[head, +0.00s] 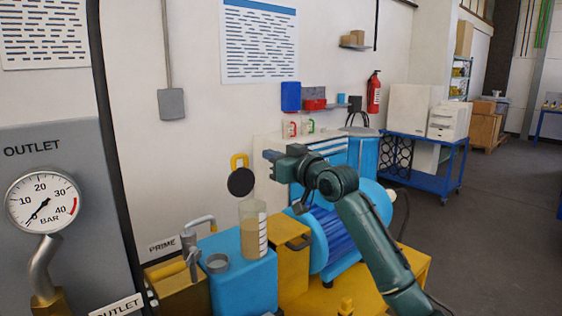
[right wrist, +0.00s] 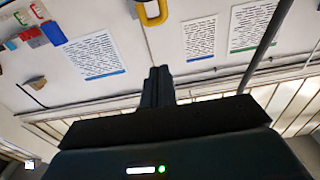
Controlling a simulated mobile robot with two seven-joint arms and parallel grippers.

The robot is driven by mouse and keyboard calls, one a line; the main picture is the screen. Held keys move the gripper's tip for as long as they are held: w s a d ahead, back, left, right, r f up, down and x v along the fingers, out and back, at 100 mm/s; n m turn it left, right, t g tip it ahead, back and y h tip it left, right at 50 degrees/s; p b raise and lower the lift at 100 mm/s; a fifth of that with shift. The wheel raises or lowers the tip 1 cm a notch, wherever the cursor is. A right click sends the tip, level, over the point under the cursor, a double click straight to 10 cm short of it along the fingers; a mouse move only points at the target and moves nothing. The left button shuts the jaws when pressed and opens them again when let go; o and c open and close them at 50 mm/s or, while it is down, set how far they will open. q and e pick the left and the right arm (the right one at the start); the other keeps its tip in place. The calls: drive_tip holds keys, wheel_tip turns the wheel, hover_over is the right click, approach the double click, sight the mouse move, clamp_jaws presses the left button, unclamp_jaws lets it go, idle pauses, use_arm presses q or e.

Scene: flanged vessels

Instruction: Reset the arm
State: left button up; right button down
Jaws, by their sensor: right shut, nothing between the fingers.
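My right arm reaches in from the lower right in the head view. My right gripper (head: 270,155) is raised above the pump unit and points left, with nothing in it. In the right wrist view its fingers (right wrist: 158,72) are together. My left gripper is in neither view. Below and left of the right gripper, a clear vessel (head: 253,230) with tan content stands upright on a blue block (head: 245,280). A black round disc (head: 241,182) with a yellow loop (head: 239,159) shows just above the vessel. A yellow loop (right wrist: 152,12) also shows at the top of the wrist view.
A grey panel with a pressure gauge (head: 43,202) stands at the left. A PRIME lever (head: 190,245) and a blue motor (head: 335,235) flank the vessel. The floor at right is clear.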

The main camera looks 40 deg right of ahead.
drive_tip(key=shift+s+d+r, duration=0.1)
drive_tip(key=shift+s+r, duration=0.05)
drive_tip(key=shift+s, duration=0.45)
drive_tip(key=shift+s+r, duration=0.15)
drive_tip(key=shift+s, duration=0.45)
drive_tip(key=s+a+f+g, duration=0.2)
drive_tip(key=a+f, duration=0.2)
drive_tip(key=f, duration=0.6)
drive_tip(key=s+a+f+n+g, duration=0.1)
drive_tip(key=s+a+f, duration=0.3)
drive_tip(key=f, duration=0.7)
drive_tip(key=s+a+f+g, duration=0.15)
drive_tip(key=a+f, duration=0.35)
drive_tip(key=f, duration=0.5)
drive_tip(key=s+a+f+g, duration=0.1)
drive_tip(key=s+a+f, duration=0.3)
drive_tip(key=s, duration=0.3)
drive_tip(key=s+a+f+g+y, duration=0.1)
drive_tip(key=s+a+f, duration=0.3)
drive_tip(key=s+f, duration=0.2)
drive_tip(key=s+a+f+n+g, duration=0.1)
drive_tip(key=s+a+f, duration=0.3)
drive_tip(key=s, duration=0.4)
drive_tip(key=shift+s+a+f+y, duration=0.3)
drive_tip(key=shift+s+a+f, duration=0.05)
drive_tip(key=shift+f, duration=0.5)
